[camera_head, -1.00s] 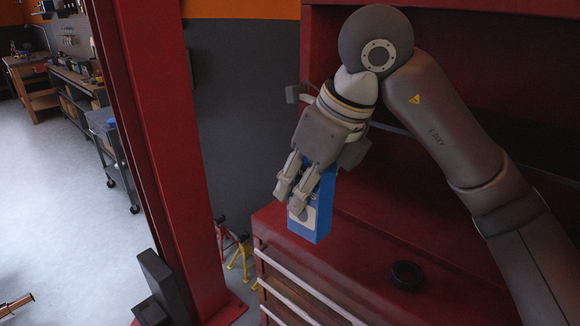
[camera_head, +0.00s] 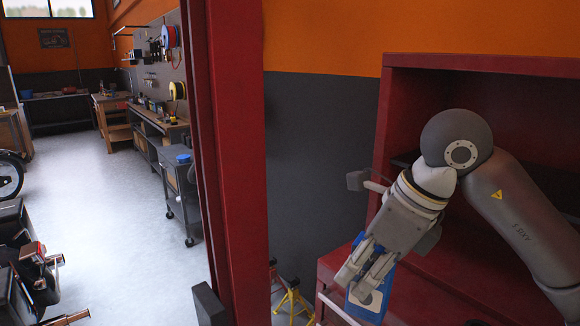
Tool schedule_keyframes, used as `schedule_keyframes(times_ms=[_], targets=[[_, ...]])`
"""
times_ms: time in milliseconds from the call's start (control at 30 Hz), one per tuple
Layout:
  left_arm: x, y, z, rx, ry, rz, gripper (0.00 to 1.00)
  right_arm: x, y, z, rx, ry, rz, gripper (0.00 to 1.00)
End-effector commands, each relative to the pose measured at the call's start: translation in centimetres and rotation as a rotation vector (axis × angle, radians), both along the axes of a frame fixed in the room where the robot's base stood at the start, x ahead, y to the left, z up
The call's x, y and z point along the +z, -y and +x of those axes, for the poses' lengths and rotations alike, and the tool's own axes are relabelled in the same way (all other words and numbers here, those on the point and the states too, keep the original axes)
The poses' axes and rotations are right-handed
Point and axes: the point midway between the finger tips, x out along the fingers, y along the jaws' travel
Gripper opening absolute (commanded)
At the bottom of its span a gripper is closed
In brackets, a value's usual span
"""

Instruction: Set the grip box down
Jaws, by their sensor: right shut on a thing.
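My right gripper (camera_head: 362,275) is at the lower right, pointing down and to the left. It is shut on the blue grip box (camera_head: 366,306), which has a pale label on its front. The box is at the front left corner of the red tool cabinet (camera_head: 333,262), upright or nearly so. I cannot tell whether its bottom touches the cabinet top, because the picture's lower edge cuts it off. The gripper's fingers hide part of the box. My left gripper is not in view.
A red lift post (camera_head: 237,170) stands left of the cabinet. Yellow axle stands (camera_head: 292,300) are on the floor between them. A grey cart (camera_head: 183,190), workbenches (camera_head: 150,130) and motorcycle parts (camera_head: 35,265) are further left. The pale floor (camera_head: 105,220) has free room.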

Motion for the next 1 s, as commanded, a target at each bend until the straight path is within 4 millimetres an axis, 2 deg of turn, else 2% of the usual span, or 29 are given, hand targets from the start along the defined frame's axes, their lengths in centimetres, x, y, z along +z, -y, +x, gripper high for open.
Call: schedule_keyframes(times_ms=[567, 1000], targets=[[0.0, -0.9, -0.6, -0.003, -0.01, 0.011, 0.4, -8.4, 2.6, -1.7, 0.76, -0.005, 0.002, 0.08], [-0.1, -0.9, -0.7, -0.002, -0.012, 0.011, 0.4, -15.2, 5.2, -4.8, 1.443, -0.006, 0.002, 0.08]])
